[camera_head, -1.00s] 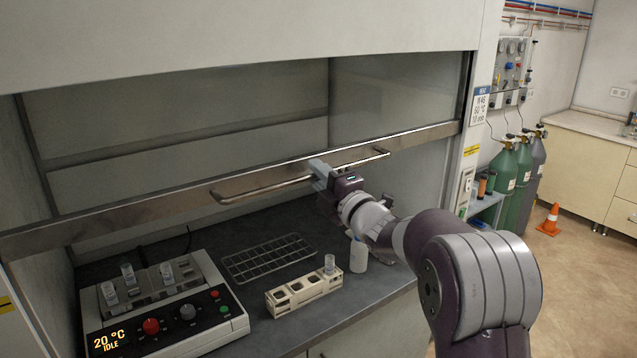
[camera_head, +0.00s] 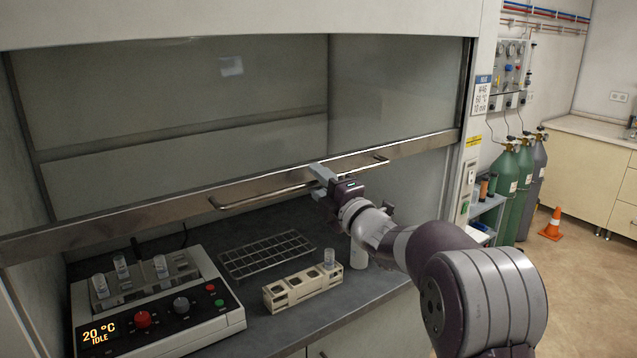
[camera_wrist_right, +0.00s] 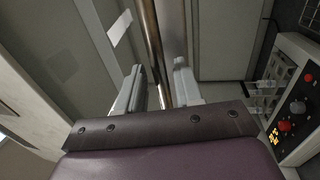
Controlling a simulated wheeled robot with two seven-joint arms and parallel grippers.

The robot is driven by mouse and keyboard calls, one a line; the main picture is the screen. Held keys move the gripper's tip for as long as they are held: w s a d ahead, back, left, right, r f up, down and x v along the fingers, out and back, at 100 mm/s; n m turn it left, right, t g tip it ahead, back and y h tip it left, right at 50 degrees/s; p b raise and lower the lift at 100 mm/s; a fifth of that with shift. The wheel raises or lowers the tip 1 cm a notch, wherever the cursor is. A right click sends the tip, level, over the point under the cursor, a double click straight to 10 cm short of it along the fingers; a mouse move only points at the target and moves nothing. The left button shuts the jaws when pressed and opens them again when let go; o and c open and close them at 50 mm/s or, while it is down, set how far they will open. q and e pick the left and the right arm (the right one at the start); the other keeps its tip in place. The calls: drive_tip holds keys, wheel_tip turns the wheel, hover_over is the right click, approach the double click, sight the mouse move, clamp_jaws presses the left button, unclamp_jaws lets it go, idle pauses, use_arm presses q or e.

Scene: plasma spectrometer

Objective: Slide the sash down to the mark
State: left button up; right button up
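The fume hood sash is a glass pane with a metal bottom rail (camera_head: 120,222) and a long bar handle (camera_head: 262,195). The rail crosses the hood opening, well above the worktop. My right gripper (camera_head: 322,178) is at the handle, right of its middle. My left gripper is not in view.
Under the sash are a control unit (camera_head: 160,325) reading 20 °C IDLE, a wire rack (camera_head: 265,255), a beige vial holder (camera_head: 300,288) and a white bottle (camera_head: 358,254) partly behind my arm. Gas cylinders (camera_head: 525,190) and a cone (camera_head: 552,222) stand right.

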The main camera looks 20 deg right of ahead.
drive_tip(key=b+v, duration=0.4)
drive_tip(key=v, duration=0.8)
drive_tip(key=shift+s+b, duration=0.3)
drive_tip(key=shift+s, duration=0.1)
drive_tip(key=shift+f, duration=0.1)
